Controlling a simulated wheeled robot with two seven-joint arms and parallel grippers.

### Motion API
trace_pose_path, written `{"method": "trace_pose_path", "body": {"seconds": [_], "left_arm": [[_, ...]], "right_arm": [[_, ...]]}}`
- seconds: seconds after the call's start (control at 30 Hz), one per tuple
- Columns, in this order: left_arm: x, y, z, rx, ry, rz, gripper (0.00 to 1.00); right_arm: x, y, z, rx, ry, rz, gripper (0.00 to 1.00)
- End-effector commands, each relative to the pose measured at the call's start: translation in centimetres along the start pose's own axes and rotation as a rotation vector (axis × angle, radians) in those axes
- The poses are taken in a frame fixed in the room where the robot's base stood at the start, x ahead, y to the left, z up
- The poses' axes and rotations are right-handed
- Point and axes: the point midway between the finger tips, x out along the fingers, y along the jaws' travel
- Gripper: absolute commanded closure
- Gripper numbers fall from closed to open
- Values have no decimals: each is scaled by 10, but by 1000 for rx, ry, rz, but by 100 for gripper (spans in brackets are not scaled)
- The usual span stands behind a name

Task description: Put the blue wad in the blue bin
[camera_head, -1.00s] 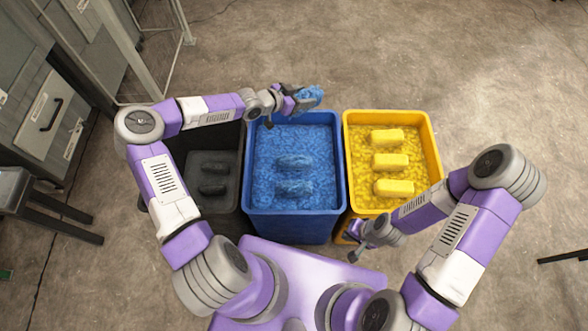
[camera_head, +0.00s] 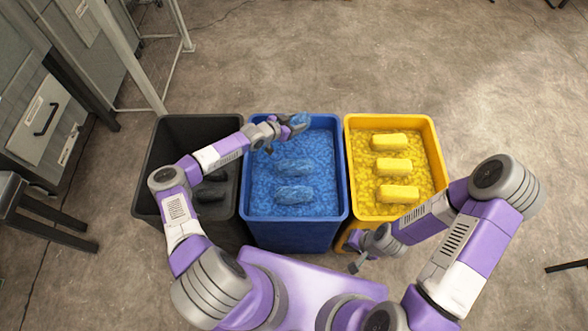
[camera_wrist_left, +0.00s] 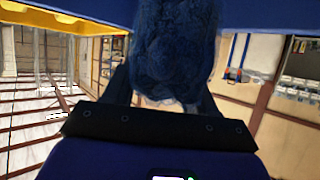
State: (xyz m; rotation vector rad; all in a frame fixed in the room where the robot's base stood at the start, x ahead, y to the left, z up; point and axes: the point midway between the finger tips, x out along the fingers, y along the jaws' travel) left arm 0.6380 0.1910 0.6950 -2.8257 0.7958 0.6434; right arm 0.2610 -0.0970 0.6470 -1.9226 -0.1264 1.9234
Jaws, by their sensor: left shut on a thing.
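The blue wad (camera_head: 300,121) is held by my left gripper (camera_head: 292,125) over the far part of the blue bin (camera_head: 342,190). In the left wrist view the wad (camera_wrist_left: 172,50) sits between the two dark fingers, which are shut on it. Two more blue wads lie in the blue bin, one (camera_head: 294,168) behind the other (camera_head: 294,195), on blue filling. My right gripper (camera_head: 357,264) hangs in front of the yellow bin. Its fingers are too small to tell whether it is open or shut.
A black bin (camera_head: 150,170) with dark wads stands left of the blue bin, partly hidden by my left arm. A yellow bin (camera_head: 440,165) with three yellow wads stands to the right. A stool (camera_head: 45,215) and cabinet (camera_head: 45,120) are at the left. Floor behind the bins is clear.

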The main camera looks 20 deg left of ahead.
Motion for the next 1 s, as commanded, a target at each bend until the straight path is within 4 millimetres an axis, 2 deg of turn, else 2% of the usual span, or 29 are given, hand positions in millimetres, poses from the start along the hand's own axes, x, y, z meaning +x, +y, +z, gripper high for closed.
{"method": "trace_pose_path", "body": {"seconds": [0.3, 0.53, 0.7, 1.0], "left_arm": [[25, 1, 51, 0, -1, -2, 75], [34, 1, 69, 1, 0, -3, 75], [44, 1, 90, 3, 0, -3, 75], [44, 1, 91, 1, 1, -3, 75]], "right_arm": [[29, 11, -1, 0, 0, 0, 100], [40, 15, -2, 0, 0, 0, 100], [54, 20, -2, 0, 0, 0, 100], [54, 20, -2, 0, 0, 0, 100]]}}
